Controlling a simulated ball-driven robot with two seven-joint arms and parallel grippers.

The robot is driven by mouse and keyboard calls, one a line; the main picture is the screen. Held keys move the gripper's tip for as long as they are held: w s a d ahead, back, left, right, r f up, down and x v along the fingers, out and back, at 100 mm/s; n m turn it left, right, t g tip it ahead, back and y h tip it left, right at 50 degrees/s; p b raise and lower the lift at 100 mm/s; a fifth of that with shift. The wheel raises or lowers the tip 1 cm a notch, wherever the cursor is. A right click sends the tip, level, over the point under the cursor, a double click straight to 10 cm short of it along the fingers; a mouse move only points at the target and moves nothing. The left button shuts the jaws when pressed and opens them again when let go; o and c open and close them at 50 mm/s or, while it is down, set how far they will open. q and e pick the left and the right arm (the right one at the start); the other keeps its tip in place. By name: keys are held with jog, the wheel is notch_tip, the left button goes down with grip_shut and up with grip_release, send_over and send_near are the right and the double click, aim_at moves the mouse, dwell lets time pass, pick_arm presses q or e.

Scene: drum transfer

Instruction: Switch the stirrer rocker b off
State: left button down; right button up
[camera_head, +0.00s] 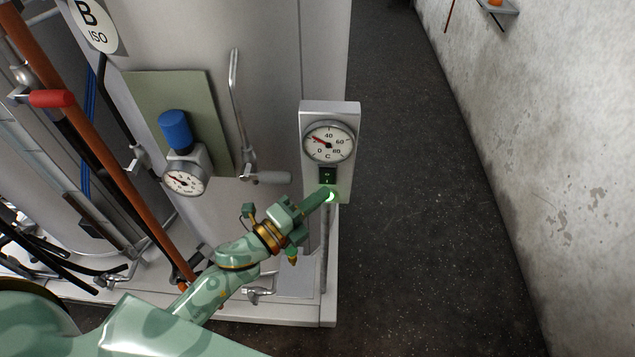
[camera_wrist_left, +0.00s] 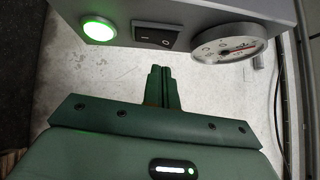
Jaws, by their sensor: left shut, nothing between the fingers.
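The stirrer rocker b (camera_head: 327,175) is a small black switch on a grey control box (camera_head: 309,150). It sits between a round temperature gauge (camera_head: 329,142) and a lit green lamp (camera_head: 331,197). My left gripper (camera_head: 327,194) is shut and empty, with its tips by the lamp, just below the rocker. In the left wrist view the shut fingers (camera_wrist_left: 161,74) point toward the box, and the rocker (camera_wrist_left: 153,36) lies just beyond the tips. The lit lamp (camera_wrist_left: 98,28) is left of it, the gauge (camera_wrist_left: 228,45) right. I cannot tell whether the fingers touch the box.
A large grey drum unit (camera_head: 290,80) stands left of the box, with a blue-capped pressure gauge (camera_head: 184,182) and a lever handle (camera_head: 270,178). A red-handled valve (camera_head: 50,98) and orange pipe are farther left. Dark floor (camera_head: 430,220) at right is clear up to the wall.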

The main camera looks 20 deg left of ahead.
aim_at(331, 175)
pick_arm(q)
jog(key=shift+w+a+r, duration=0.1)
jog(key=shift+w+a, duration=0.15)
jog(key=shift+w, duration=0.4)
jog(key=shift+w+a+r, duration=0.1)
jog(key=shift+w+a, duration=0.1)
jog(key=shift+w, duration=0.45)
jog(key=shift+w+r+p, duration=0.15)
jog(key=shift+r+p, duration=0.15)
jog(key=shift+p, duration=0.6)
jog(key=shift+w+g+p, duration=0.1)
jog(key=shift+g+p, duration=0.2)
jog(key=shift+p, duration=0.1)
jog(key=shift+f, duration=0.2)
jog(key=shift+n, duration=0.3)
